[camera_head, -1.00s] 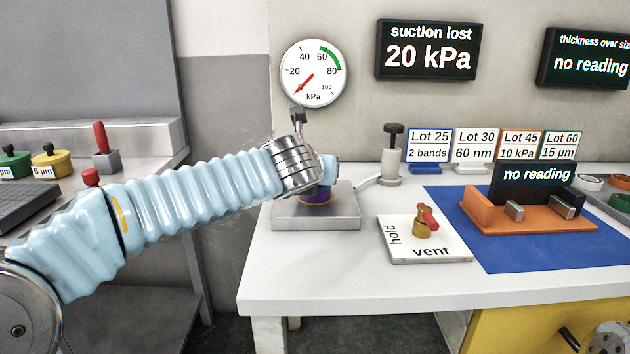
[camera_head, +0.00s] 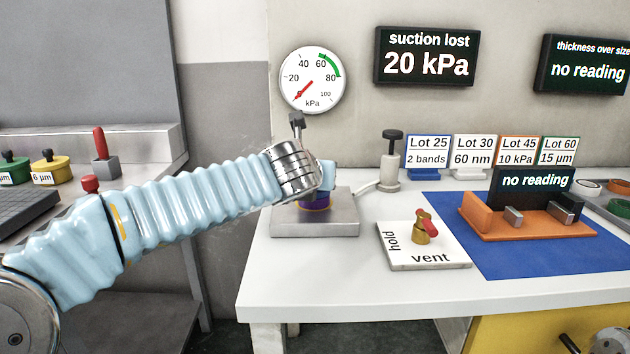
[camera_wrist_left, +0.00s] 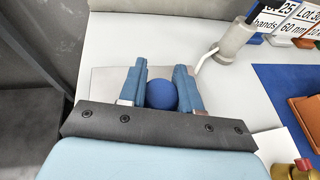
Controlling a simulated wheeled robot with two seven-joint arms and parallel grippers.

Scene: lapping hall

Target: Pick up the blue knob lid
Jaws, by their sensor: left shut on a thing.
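The blue knob lid (camera_wrist_left: 162,94) shows in the left wrist view as a round blue knob between my two fingers. My left gripper (camera_wrist_left: 161,86) is shut on the knob, with one blue finger on each side. In the head view my left gripper (camera_head: 322,184) points down over a grey metal plate (camera_head: 318,225) on the white table. A purple and gold piece (camera_head: 315,203) shows under the gripper, on the plate. The gripper and wrist hide most of the knob there. My right gripper is not in view.
A hold/vent valve board (camera_head: 424,254) lies right of the plate. Behind it stands a grey post with a black knob (camera_head: 390,160). An orange gauge fixture (camera_head: 530,220) sits on a blue mat (camera_head: 510,262). The white table front (camera_head: 330,290) is clear.

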